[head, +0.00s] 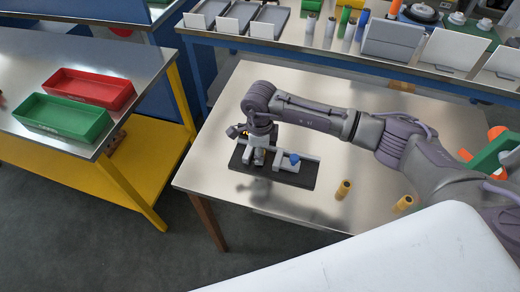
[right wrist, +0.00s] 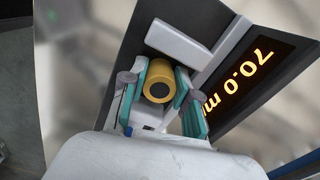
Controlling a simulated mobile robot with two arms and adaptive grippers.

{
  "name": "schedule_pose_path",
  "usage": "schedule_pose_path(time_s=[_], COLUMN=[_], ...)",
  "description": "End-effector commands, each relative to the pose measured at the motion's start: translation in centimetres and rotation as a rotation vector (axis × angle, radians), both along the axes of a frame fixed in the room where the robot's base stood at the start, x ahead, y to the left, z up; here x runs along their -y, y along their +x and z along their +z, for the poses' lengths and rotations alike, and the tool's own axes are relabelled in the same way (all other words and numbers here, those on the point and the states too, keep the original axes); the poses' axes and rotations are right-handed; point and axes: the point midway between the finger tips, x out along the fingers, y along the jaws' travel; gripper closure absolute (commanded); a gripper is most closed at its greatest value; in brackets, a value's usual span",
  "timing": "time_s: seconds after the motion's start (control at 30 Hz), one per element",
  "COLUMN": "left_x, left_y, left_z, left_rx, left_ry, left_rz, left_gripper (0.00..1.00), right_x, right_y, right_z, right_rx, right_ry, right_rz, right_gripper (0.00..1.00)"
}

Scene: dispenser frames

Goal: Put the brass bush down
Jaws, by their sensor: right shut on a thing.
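The brass bush (right wrist: 159,81) is a yellow-gold ring with a dark bore, seen end-on in the right wrist view. My right gripper (right wrist: 160,100) is shut on it, with a teal-padded finger on each side. In the head view my right gripper (head: 256,157) is low over the left part of a black gauge plate (head: 291,180) with grey blocks and a blue part. The bush is hidden there. I cannot tell whether the bush touches the gauge. My left gripper is not in view.
Two yellow-gold cylinders (head: 343,189) (head: 403,203) stand on the steel table right of the gauge. A red tray (head: 90,88) and a green tray (head: 62,116) are on the left table. The back bench holds grey trays, white cards and several cylinders. Bare tabletop surrounds the gauge.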

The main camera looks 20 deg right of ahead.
Motion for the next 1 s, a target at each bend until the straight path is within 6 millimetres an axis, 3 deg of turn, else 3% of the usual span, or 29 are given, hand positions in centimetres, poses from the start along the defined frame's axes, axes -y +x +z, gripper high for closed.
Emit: schedule_pose_path(time_s=[0.27,0.3,0.43,0.77,0.87,1.0], left_x=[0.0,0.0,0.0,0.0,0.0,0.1], left_y=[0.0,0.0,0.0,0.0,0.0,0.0], left_z=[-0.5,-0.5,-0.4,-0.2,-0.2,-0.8], left_rx=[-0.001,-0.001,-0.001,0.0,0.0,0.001], left_ry=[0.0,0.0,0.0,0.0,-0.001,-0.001], left_rz=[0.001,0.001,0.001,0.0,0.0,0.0], left_gripper=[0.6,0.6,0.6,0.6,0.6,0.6], right_x=[0.0,0.0,0.0,0.1,0.0,0.1], right_y=[0.1,0.0,0.0,0.0,0.1,0.2], right_z=[-0.3,-0.4,-0.2,0.0,0.5,2.8], right_rx=[0.002,0.001,0.001,0.001,0.004,0.007], right_ry=[0.0,0.0,0.0,0.0,0.001,0.0], right_rz=[0.0,0.0,0.0,0.0,0.0,0.001], right_gripper=[1.0,0.68,0.46,0.45,0.45,0.45])
